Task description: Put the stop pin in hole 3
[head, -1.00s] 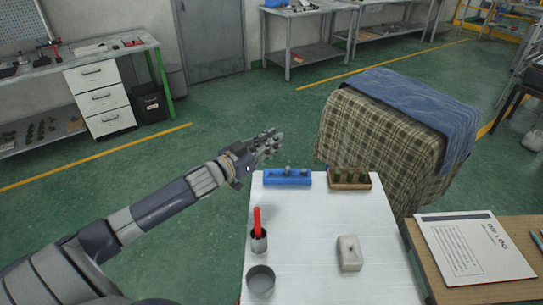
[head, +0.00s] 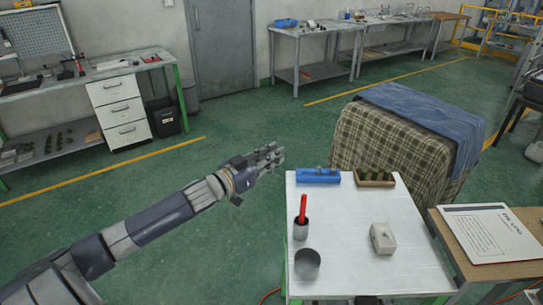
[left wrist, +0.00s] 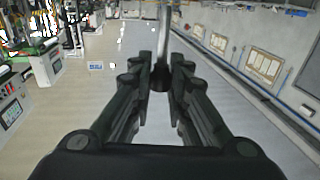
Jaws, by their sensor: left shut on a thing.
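My left gripper (head: 274,156) is left of and beyond the white table's far left corner in the head picture. In the left wrist view the fingers (left wrist: 160,75) are shut on a slim upright grey rod with a dark lower end, which looks like the stop pin (left wrist: 174,28). The pin cannot be made out in the head view. A blue block (head: 318,176) with small grey parts on top stands at the table's back edge, just right of the gripper. Hole 3 cannot be made out. My right gripper is not in view.
The white table (head: 350,225) also holds a brown rack (head: 375,179) with green pieces, a dark cup (head: 301,229) with a red handle, a grey round tin (head: 307,264) and a pale block (head: 382,238). A cloth-covered box (head: 405,135) stands behind it.

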